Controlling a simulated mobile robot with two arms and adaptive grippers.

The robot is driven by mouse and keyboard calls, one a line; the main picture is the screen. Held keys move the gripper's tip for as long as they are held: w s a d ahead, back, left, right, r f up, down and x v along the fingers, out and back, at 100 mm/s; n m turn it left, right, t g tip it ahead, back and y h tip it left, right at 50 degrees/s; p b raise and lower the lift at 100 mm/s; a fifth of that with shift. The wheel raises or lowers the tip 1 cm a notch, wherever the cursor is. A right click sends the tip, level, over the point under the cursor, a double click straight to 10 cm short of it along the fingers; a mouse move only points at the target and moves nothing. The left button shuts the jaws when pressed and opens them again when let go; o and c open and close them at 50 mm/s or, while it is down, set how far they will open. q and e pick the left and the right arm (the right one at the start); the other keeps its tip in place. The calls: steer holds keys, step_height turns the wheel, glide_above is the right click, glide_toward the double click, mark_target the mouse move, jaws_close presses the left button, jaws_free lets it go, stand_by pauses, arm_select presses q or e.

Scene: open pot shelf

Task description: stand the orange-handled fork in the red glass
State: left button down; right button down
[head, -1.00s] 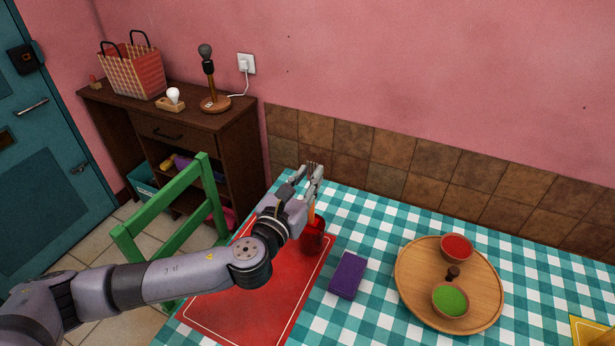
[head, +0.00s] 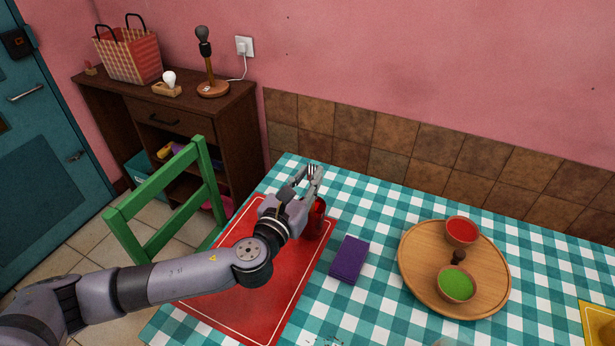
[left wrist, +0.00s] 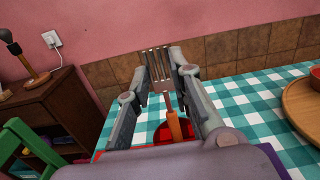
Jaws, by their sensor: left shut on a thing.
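The fork (head: 312,170) is upright, tines up, between the fingers of my left gripper (head: 308,181), which is shut on it. In the left wrist view, the fork's metal tines (left wrist: 157,62) rise between the fingertips of my left gripper (left wrist: 164,82). Its orange handle (left wrist: 174,126) points down into the outline of the red glass (left wrist: 163,133). The handle's lower end is hidden, so its depth in the glass cannot be told. In the head view, the red glass (head: 318,219) stands upright by the mat's far right corner, partly behind my gripper. My right gripper is not in view.
A red placemat (head: 240,290) lies under my left arm. A purple folded cloth (head: 348,259) and a round wooden tray (head: 414,275) with two bowls are to the right. A green chair (head: 155,184) stands at the table's left.

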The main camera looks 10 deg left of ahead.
arm_select(q)
steer(key=c, duration=1.3)
jaws_free()
steer(key=shift+c, duration=0.2)
steer(key=shift+s, duration=0.1)
steer(key=s+a, duration=0.2)
steer(key=s, duration=0.9)
steer(key=shift+s+a, duration=0.2)
steer(key=shift+s, duration=0.1)
steer(key=shift+s, duration=0.1)
